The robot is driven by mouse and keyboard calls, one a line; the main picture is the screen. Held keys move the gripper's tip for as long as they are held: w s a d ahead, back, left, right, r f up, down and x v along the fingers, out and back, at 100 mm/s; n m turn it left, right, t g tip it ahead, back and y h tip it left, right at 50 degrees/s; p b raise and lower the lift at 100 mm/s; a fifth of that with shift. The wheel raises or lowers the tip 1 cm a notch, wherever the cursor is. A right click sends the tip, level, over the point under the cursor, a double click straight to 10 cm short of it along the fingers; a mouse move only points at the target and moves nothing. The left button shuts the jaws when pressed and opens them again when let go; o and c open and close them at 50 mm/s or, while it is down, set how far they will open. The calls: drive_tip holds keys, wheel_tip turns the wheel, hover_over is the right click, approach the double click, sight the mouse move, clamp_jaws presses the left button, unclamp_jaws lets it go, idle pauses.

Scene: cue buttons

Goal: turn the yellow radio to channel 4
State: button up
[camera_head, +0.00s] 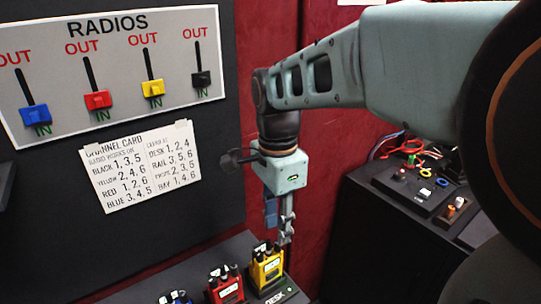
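The yellow radio (267,269) stands upright on a dark shelf at the bottom centre, with black knobs on its top. My gripper (286,238) points down just above and slightly right of the radio's top. The view does not show whether its fingers touch a knob, or whether they are open or shut. The radio's channel setting is too small to read. On the wall board, the yellow slider (152,89) sits at the lower, IN end. The channel card (141,166) lists yellow with 2, 4, 6.
A red radio (225,287) stands left of the yellow one, and a blue radio (175,298) is partly cut off. The RADIOS board (120,60) also has blue, red and black sliders at IN. A dark cabinet (375,240) with a control panel (420,185) stands right.

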sight(277, 246)
drive_tip(key=shift+f, duration=1.95)
clamp_jaws()
